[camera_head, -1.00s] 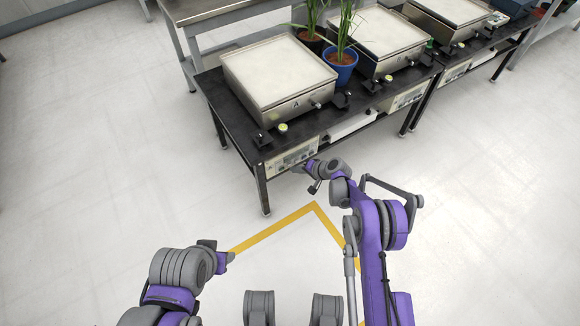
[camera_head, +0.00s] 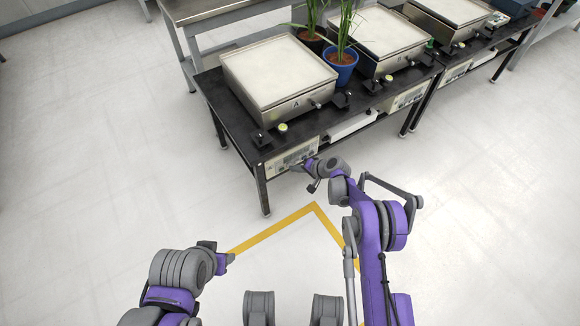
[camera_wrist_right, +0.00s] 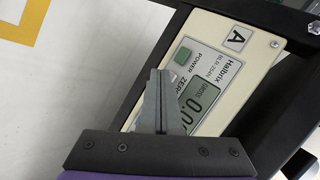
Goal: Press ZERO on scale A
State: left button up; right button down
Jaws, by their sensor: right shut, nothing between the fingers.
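Scale A (camera_head: 278,75) is a steel bench scale with a pale platform, marked "A", on the black table. Its cream control panel (camera_head: 280,163) hangs under the table's front edge. In the right wrist view the panel (camera_wrist_right: 255,58) shows an "A" label, a green POWER button (camera_wrist_right: 183,56), the word ZERO and a grey display (camera_wrist_right: 200,98). My right gripper (camera_head: 295,169) is shut and empty, its tips (camera_wrist_right: 160,74) over the panel beside the word ZERO. The tips hide part of that area; I cannot tell whether they touch. My left gripper (camera_head: 230,257) is low at left, away from the table.
A potted plant in a blue pot (camera_head: 342,72) stands right of scale A, with a second pot behind. More scales (camera_head: 385,38) stand further right. The black table leg (camera_head: 261,188) is left of my right gripper. The floor in front is clear, with yellow tape (camera_head: 270,232).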

dwell(0.4)
jog(key=shift+s+d, duration=0.45)
jog(key=shift+s, duration=0.15)
jog(key=s+d, duration=0.1)
jog(key=s, duration=0.1)
jog(key=s+d, duration=0.2)
jog(key=shift+p, duration=0.35)
jog(key=shift+r, duration=0.15)
dwell(0.7)
